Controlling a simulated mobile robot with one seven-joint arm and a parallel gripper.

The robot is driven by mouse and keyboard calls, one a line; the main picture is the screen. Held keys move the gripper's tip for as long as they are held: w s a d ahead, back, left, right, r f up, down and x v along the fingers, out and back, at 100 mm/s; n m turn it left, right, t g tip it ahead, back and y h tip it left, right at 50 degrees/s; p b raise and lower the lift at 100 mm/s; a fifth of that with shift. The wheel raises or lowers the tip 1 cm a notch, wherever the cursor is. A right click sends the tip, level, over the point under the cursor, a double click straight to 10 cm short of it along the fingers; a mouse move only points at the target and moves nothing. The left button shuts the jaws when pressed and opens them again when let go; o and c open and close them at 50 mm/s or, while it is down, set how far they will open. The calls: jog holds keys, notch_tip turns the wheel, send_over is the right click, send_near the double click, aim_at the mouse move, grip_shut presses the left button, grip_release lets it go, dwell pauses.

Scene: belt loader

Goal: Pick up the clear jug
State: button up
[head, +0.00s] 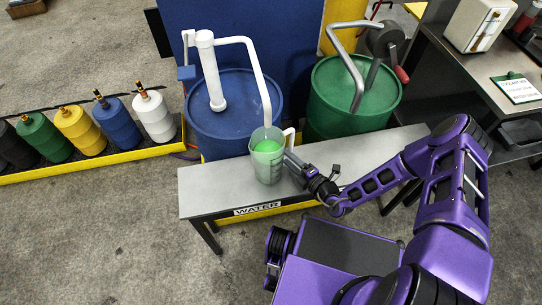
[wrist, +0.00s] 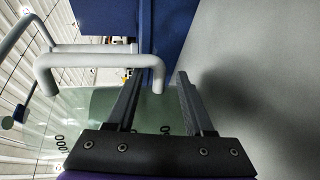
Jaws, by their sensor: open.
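The clear jug (head: 268,163) stands upright on the grey bench labelled WATER, with green liquid inside and a pale handle on its right side. My gripper (head: 289,163) is at the jug's right side, low down under the top of the handle. In the wrist view the jug's clear wall (wrist: 95,103), with printed numbers, lies behind my open fingers (wrist: 159,78). A pale bent tube, apparently the jug's handle (wrist: 90,61), crosses there, and its bent end shows between the fingertips. I cannot tell whether a finger touches the jug.
The bench (head: 215,190) has free room left of the jug. Behind it stand a blue drum (head: 225,125) with a white pump and a green drum (head: 335,105) with a grey pump. Several small coloured drums (head: 120,125) sit in a yellow-edged tray at left. Another table is at right.

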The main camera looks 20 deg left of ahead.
jog(key=shift+x, duration=2.7)
jog(key=shift+s+r, duration=0.1)
grip_shut()
jog(key=shift+r, duration=0.1)
